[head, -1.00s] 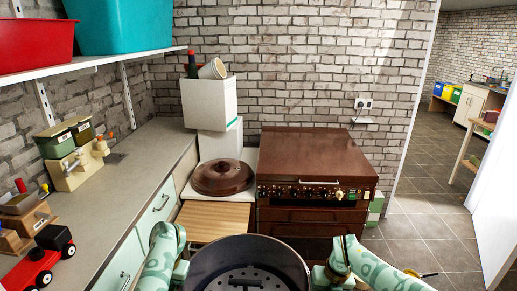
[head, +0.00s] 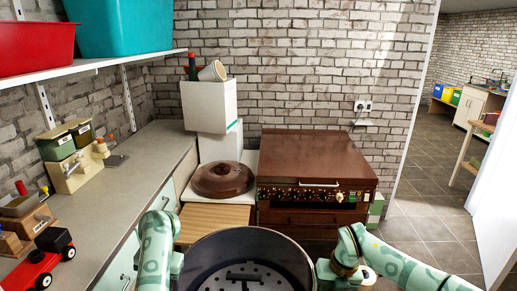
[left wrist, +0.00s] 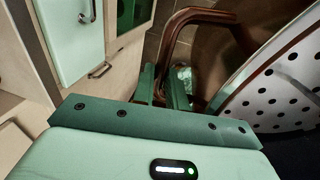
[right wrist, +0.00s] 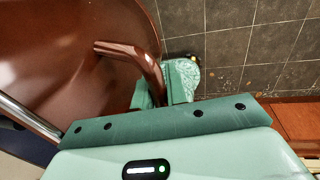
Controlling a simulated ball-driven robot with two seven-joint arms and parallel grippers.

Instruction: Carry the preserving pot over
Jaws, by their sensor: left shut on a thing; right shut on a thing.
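The preserving pot (head: 300,250) is at the bottom middle of the head view, dark inside and open at the top, its near part cut off. A perforated rack (head: 245,277) lies inside it. In the left wrist view, my left gripper (left wrist: 168,85) is shut on one brown loop handle (left wrist: 205,15). In the right wrist view, my right gripper (right wrist: 162,92) is shut on the other brown handle (right wrist: 125,50), beside the brown pot wall (right wrist: 60,50). In the head view both sets of fingers are hidden.
A brown lid (head: 222,180) lies beyond the pot, behind a slatted wooden board (head: 213,222). A brown cooker (head: 315,165) with a flat closed top stands at the back. A long worktop (head: 120,190) with toys runs along the left. Open tiled floor (head: 425,230) lies at right.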

